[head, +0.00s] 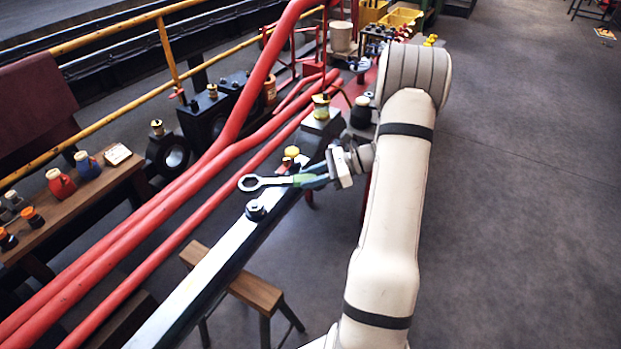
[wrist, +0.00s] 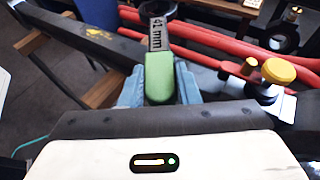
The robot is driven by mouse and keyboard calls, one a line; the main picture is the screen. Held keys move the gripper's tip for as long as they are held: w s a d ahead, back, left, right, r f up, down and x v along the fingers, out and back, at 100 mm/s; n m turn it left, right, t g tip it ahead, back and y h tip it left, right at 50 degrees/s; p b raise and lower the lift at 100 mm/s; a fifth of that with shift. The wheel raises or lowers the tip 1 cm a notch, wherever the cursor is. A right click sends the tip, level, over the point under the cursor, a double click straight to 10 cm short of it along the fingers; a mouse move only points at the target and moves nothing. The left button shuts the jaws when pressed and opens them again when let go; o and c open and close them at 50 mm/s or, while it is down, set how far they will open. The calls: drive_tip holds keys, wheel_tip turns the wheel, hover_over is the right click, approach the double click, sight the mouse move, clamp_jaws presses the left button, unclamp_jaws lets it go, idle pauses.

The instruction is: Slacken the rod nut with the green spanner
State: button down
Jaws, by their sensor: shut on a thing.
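The green spanner (head: 302,180) is held in my gripper (head: 322,174). Its steel ring end (head: 250,183) points left in the head view. In the wrist view the green grip (wrist: 159,78) sits between my fingers (wrist: 160,92), and the shank reads 41 mm. The ring end is partly cut off at the top there. A dark nut (head: 255,210), seemingly the rod nut, stands on the long steel rod (head: 225,250). The ring end appears just above and left of this nut in the picture, not around it. I cannot tell its height above the rod.
A yellow-capped fitting (wrist: 278,72) stands on the rod close to my gripper; it also shows in the head view (head: 291,152). Red pipes (head: 150,215) run alongside. A wooden stool (head: 255,290) is under the rod. A bench (head: 75,205) holds small containers at left.

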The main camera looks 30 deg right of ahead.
drive_tip(key=s+p, duration=0.1)
drive_tip(key=s, duration=1.3)
drive_tip(key=shift+r, duration=0.15)
drive_tip(key=shift+w, duration=0.1)
